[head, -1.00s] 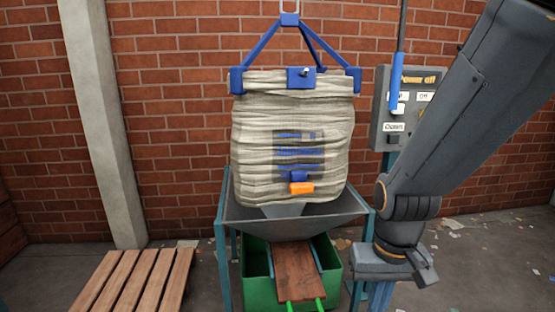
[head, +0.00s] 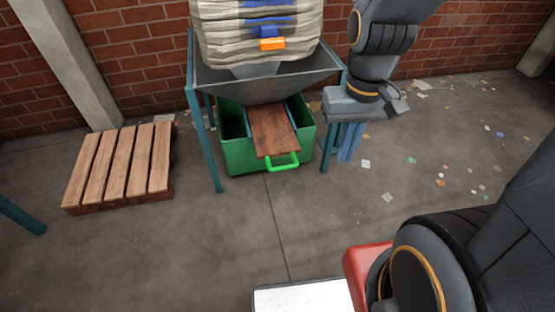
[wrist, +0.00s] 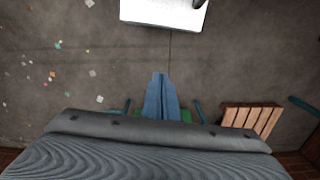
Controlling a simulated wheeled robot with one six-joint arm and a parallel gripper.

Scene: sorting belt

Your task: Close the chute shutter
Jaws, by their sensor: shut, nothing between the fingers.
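The shutter (head: 272,130) is a brown wooden plate that sticks out toward me from under the grey hopper (head: 265,88), between two blue-grey rails. Its bright green loop handle (head: 283,163) is at the near end. In the head view my gripper (head: 347,158) points down, to the right of the hopper and apart from the handle. Its blue fingers are together with nothing between them. In the wrist view the shut fingers (wrist: 161,82) show at the middle. The handle cannot be made out there.
A green bin (head: 240,157) stands under the hopper. A teal hopper leg (head: 206,140) stands at its left. A wooden pallet (head: 118,165) lies at the left, also in the wrist view (wrist: 253,117). Scraps litter the floor at the right.

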